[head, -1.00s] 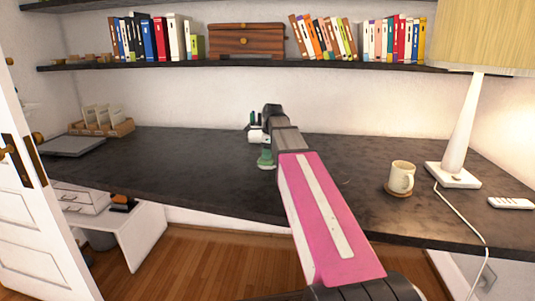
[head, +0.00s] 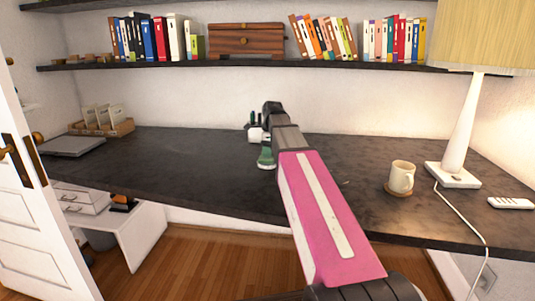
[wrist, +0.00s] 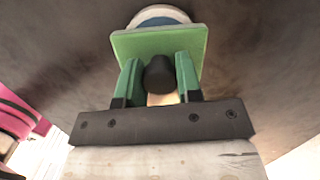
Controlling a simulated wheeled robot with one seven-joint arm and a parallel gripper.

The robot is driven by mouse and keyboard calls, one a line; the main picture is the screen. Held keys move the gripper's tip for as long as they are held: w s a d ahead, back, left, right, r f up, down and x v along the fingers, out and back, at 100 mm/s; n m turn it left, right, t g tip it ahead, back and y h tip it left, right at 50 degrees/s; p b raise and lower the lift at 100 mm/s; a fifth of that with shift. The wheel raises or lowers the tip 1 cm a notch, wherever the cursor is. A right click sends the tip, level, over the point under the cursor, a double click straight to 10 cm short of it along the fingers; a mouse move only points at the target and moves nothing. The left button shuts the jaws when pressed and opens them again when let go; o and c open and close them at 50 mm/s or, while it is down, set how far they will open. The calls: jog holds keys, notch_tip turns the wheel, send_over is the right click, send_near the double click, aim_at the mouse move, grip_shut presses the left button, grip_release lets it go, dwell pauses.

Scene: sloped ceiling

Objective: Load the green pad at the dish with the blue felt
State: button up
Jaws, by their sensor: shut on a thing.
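The green pad (wrist: 158,43) is a flat square with a dark knob (wrist: 160,77) on the side facing me. In the wrist view my gripper (wrist: 157,82) is shut on this knob, its green fingers on either side. Beyond the pad's far edge shows a pale round dish (wrist: 160,9) with blue in it. The pad hides the dish's near part, and I cannot tell whether pad and dish touch. In the head view a small green shape (head: 266,158) shows beside my arm, low over the desk. My arm hides much of the gripper there.
The dark desk (head: 170,160) is largely clear to the left. A grey laptop (head: 72,146) and a wooden rack (head: 100,127) are at the left. A bookshelf (head: 250,62) runs above.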

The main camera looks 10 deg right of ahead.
jog(key=shift+r, duration=3)
